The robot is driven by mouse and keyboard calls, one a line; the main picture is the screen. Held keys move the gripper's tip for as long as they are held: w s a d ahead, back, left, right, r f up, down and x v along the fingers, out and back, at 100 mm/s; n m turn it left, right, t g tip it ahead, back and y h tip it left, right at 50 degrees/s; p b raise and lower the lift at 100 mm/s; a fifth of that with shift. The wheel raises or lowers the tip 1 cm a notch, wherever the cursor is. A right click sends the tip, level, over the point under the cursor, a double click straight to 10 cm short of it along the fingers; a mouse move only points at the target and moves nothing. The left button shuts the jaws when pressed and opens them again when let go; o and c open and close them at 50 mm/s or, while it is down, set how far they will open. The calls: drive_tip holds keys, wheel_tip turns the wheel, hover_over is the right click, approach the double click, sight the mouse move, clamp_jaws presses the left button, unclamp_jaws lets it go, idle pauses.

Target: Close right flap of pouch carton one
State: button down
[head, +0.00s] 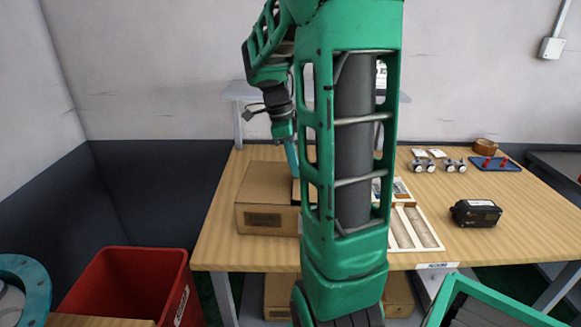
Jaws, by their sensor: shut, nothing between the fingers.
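A brown cardboard carton (265,218) stands on the left part of the wooden table, with a dark label on its front. The left part of its top looks flat and covered. My gripper (294,174) points down at the top of the carton, near its right side. It is shut and empty; whether its tips touch the cardboard cannot be told. My green arm hides the carton's right side, so the right flap and its angle cannot be made out.
A wooden tray with compartments (430,244) lies right of my arm. Further right are a black device (476,213), small metal fittings, a tape roll (485,147) and a blue tray (494,164). A red bin (125,282) stands left of the table. The table's front left is clear.

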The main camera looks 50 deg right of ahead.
idle(0.3)
drive_tip(key=shift+w+a+f, duration=0.15)
drive_tip(key=shift+f, duration=0.45)
drive_tip(key=shift+r, duration=0.1)
drive_tip(key=s+d+v, duration=0.1)
drive_tip(key=v, duration=1.4)
drive_tip(key=shift+s+d+f+t+y, duration=0.65)
drive_tip(key=shift+s+d+t+y, duration=0.35)
drive_tip(key=shift+s+d+t, duration=0.8)
drive_tip(key=shift+g, duration=0.4)
drive_tip(key=f, duration=0.4)
drive_tip(key=w+f, duration=0.1)
drive_tip(key=f, duration=0.8)
drive_tip(key=shift+w+f, duration=0.25)
drive_tip(key=shift+f, duration=0.05)
